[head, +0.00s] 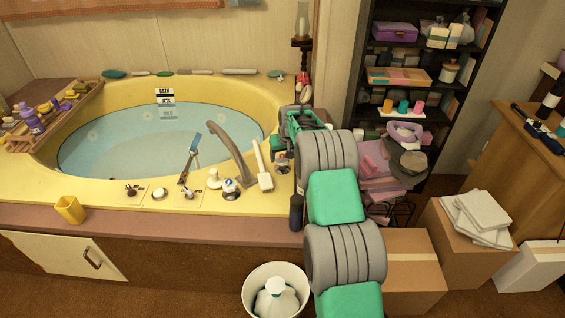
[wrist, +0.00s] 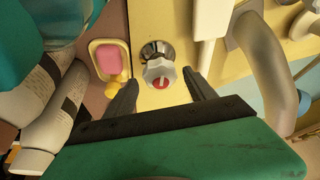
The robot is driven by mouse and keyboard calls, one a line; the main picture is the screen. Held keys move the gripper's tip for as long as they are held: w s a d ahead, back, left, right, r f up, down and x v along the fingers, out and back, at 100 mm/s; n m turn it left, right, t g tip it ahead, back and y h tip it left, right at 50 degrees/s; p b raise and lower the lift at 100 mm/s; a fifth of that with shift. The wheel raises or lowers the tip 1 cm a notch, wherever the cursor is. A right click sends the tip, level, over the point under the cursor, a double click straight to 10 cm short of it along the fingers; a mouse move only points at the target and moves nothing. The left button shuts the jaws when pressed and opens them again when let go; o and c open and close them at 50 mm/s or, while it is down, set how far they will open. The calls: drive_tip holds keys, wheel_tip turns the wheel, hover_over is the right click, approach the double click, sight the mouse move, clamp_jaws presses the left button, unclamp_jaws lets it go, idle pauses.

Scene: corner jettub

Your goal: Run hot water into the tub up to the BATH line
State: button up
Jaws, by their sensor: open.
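The yellow corner tub (head: 95,190) holds pale blue water (head: 110,145). A sign (head: 165,93) on its back wall reads BATH above JETS; the water surface meets it around the JETS mark, below BATH. The curved grey spout (head: 228,143) stands on the front deck and also shows in the wrist view (wrist: 268,70). No stream is visible from it. A tap knob with a red mark (wrist: 158,74) sits on the deck between my open fingers in the wrist view. My gripper (wrist: 160,92) is also at the tub's right corner in the head view (head: 286,150). Contact cannot be told.
A white hand shower (head: 263,168) stands close left of my gripper. Other deck controls (head: 231,190) lie farther left. A pink soap dish (wrist: 110,56) and bottles (wrist: 52,110) crowd the wrist view's left. A yellow cup (head: 70,209) is on the front ledge.

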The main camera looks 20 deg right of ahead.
sight(283, 156)
drive_tip(key=x, duration=0.3)
drive_tip(key=shift+c, duration=0.3)
drive_tip(key=c, duration=1.3)
drive_tip(key=n+y, duration=0.1)
drive_tip(key=n, duration=0.1)
drive_tip(key=shift+n, duration=0.4)
drive_tip(key=o, duration=1.4)
drive_tip(key=shift+c, duration=0.2)
drive_tip(key=p+v, duration=0.1)
drive_tip(key=v, duration=0.7)
drive_tip(key=shift+w, duration=0.1)
